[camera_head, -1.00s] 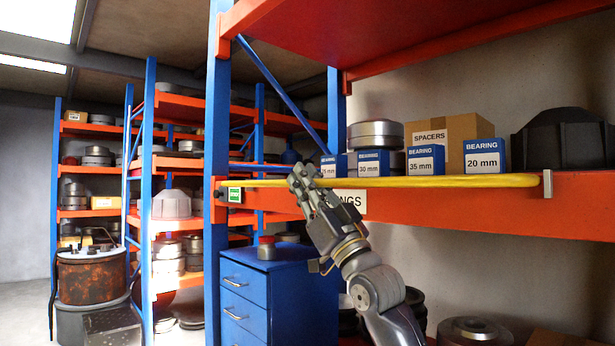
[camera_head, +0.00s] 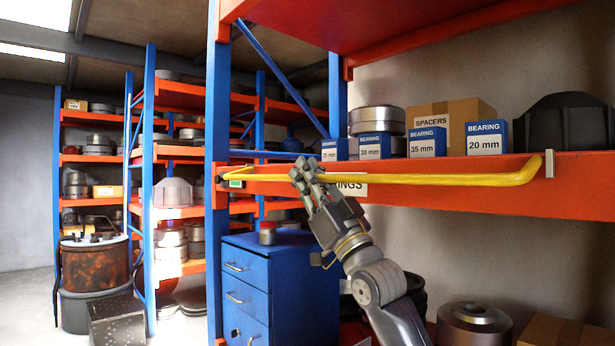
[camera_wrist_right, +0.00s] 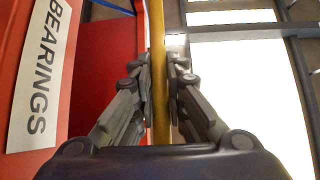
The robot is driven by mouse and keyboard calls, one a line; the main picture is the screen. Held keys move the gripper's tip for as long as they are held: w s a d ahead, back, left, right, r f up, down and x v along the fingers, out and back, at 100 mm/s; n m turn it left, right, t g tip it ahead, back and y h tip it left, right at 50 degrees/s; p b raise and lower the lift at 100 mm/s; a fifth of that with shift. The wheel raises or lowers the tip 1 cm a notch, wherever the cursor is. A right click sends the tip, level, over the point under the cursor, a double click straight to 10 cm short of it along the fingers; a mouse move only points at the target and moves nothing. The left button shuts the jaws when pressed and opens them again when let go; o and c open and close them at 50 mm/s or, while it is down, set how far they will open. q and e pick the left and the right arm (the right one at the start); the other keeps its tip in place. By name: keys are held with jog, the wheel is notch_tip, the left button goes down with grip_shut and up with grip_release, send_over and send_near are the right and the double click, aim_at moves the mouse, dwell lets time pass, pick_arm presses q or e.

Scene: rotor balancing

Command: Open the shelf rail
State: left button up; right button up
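The shelf rail (camera_head: 440,180) is a long yellow bar across the front of the near shelf's orange beam (camera_head: 580,185). Its bent right end rises beside a small metal bracket (camera_head: 549,164). Its left end is by the blue upright, in front of a small green label (camera_head: 236,183). My right gripper (camera_head: 304,172) is on the rail left of its middle. In the right wrist view the rail (camera_wrist_right: 158,60) runs between the two fingers (camera_wrist_right: 159,75), which are closed around it. My left gripper is not in view.
Blue bearing boxes (camera_head: 427,141), a SPACERS carton (camera_head: 455,115) and a dark housing (camera_head: 565,128) stand on the shelf behind the rail. A blue drawer cabinet (camera_head: 290,275) stands below, left of my right arm. Open floor shows at the far left.

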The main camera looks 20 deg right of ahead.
jog(key=o, duration=0.4)
jog(key=shift+s+r, duration=0.1)
jog(key=shift+s, duration=0.05)
jog(key=shift+s+f, duration=0.25)
jog(key=shift+f, duration=0.3)
jog(key=v, duration=1.1)
jog(key=shift+r, duration=0.2)
